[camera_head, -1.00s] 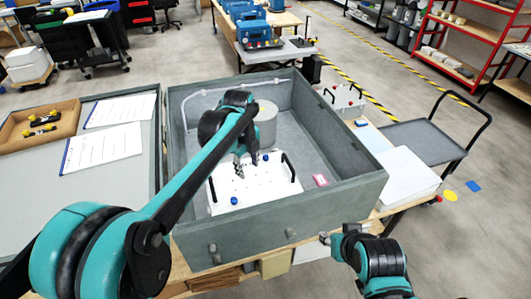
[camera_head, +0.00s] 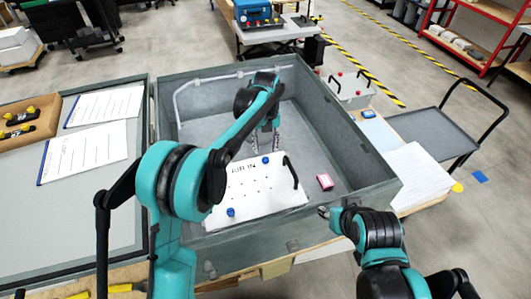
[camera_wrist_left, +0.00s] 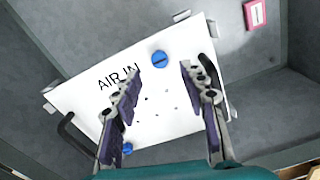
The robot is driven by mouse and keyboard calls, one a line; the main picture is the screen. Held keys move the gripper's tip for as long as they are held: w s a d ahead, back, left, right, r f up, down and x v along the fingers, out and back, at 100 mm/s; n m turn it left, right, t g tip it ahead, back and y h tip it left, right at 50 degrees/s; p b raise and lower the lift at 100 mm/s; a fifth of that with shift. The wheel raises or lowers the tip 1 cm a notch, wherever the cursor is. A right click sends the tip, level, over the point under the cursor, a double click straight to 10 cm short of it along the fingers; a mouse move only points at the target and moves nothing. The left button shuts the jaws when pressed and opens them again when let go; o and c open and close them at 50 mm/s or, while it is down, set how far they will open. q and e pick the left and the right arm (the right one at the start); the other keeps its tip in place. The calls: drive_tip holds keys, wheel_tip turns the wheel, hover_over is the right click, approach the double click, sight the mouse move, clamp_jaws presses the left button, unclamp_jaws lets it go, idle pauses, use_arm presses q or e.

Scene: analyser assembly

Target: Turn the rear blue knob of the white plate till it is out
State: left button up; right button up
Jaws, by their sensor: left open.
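The white plate (camera_head: 275,203), marked AIR IN, lies inside the grey box. Its rear blue knob (camera_head: 265,160) is seated near the plate's far edge; it also shows in the left wrist view (camera_wrist_left: 160,59). A front blue knob (camera_head: 231,212) is at the near left. My left gripper (camera_head: 265,149) is open and empty, pointing down at the plate's rear edge. In the left wrist view, the rear knob appears between and slightly beyond its fingertips (camera_wrist_left: 160,71), apart from both. My right gripper (camera_head: 323,212) is by the box's near right corner; its opening is unclear.
The grey box's walls (camera_head: 340,150) surround the plate. A black handle (camera_head: 291,172) stands on the plate's right side. Papers (camera_head: 85,150) lie on the left surface.

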sight(265, 158)
use_arm(q)
wheel_tip(265, 158, down, 6)
drive_tip(key=shift+r+b, duration=0.1)
drive_tip(key=shift+b, duration=0.3)
clamp_jaws()
